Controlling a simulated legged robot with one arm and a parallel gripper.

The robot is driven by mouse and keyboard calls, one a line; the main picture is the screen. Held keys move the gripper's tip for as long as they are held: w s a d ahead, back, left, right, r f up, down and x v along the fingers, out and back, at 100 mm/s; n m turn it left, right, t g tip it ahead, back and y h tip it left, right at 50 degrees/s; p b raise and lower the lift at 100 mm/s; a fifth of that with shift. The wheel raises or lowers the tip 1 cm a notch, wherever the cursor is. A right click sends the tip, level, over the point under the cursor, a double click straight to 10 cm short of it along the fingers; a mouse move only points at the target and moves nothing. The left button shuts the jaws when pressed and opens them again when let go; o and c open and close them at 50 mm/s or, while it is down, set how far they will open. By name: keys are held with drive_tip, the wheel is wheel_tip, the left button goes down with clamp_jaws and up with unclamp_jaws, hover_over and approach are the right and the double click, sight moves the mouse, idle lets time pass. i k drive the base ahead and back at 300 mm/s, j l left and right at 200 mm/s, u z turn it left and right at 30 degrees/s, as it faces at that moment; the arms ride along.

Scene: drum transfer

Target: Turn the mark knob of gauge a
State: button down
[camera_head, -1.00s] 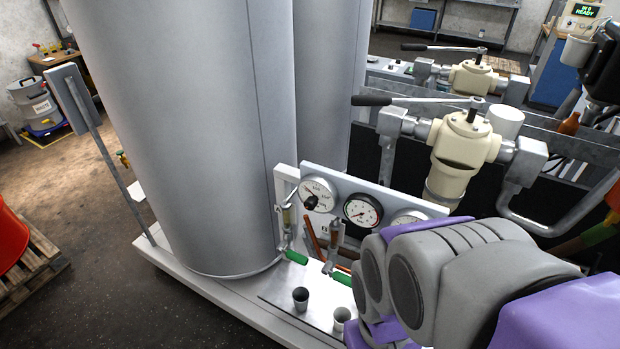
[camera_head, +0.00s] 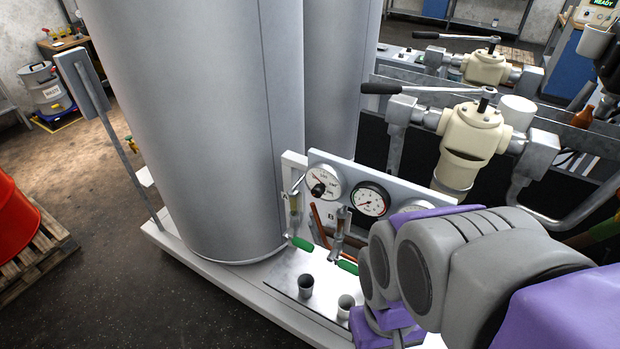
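A white gauge panel stands beside the large grey cylinder. Its left gauge (camera_head: 325,181) has a white face and a black knob (camera_head: 318,189) low on the left of the dial. The middle gauge (camera_head: 370,199) has a white face, a dark rim and a small red mark. A third gauge (camera_head: 415,208) is partly hidden by my arm. My grey and purple arm fills the lower right. My gripper's fingertips do not show, and nothing is seen touching the left gauge's knob.
Two green-handled valves (camera_head: 301,243) hang below the gauges. Two small cups (camera_head: 305,286) stand on the metal plate below. Cream valve bodies (camera_head: 472,140) with long levers are behind on the right. A red drum (camera_head: 14,220) on a pallet is at far left.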

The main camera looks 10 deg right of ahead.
sight(319, 189)
drive_tip(key=z, duration=2.5)
drive_tip(key=k+l+u, duration=0.15)
drive_tip(key=u, duration=0.3)
drive_tip(key=k+l+u, duration=0.15)
drive_tip(key=u, duration=0.3)
drive_tip(key=k+l+u, duration=0.1)
drive_tip(key=u, duration=0.35)
drive_tip(key=k, duration=0.05)
